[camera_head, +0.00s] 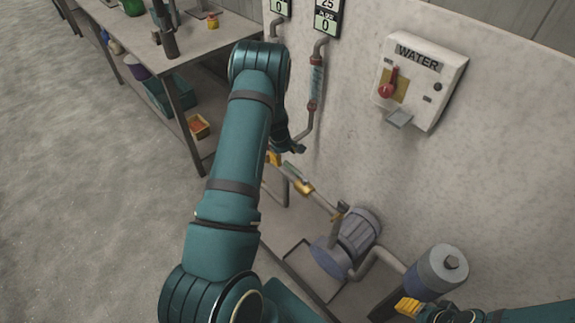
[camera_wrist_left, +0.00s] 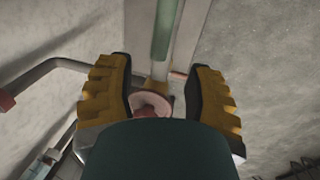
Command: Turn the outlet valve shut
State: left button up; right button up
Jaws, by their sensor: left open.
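A round pinkish-red knob (camera_wrist_left: 150,103), which looks like the outlet valve's handle, sits between the fingers of my left gripper (camera_wrist_left: 160,100) in the left wrist view. Both yellow-padded fingers are spread, with gaps beside the knob; its lower part is hidden by my gripper body. A green clear tube (camera_wrist_left: 166,35) with a brass fitting runs behind it. In the head view, my left gripper (camera_head: 284,152) is low by the wall, mostly hidden behind my arm, and the knob cannot be made out. My right gripper (camera_head: 408,306) shows only partly at the bottom right.
A pipe with brass fittings (camera_head: 302,187) leads to a grey-blue pump (camera_head: 360,232). A wall pipe with red fittings (camera_head: 314,106) stands close by. A WATER switch box (camera_head: 421,80) is on the wall. A workbench (camera_head: 215,38) stands upper left; the floor left is clear.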

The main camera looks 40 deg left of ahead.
aim_at(287, 163)
pick_arm(q)
jog(key=f, duration=0.2)
jog(key=w+f, duration=0.1)
jog(key=f, duration=0.2)
jog(key=shift+w+f+b, duration=0.1)
jog(key=shift+f+b, duration=0.15)
jog(key=shift+b, duration=0.15)
jog(key=shift+o, duration=0.3)
grip_shut()
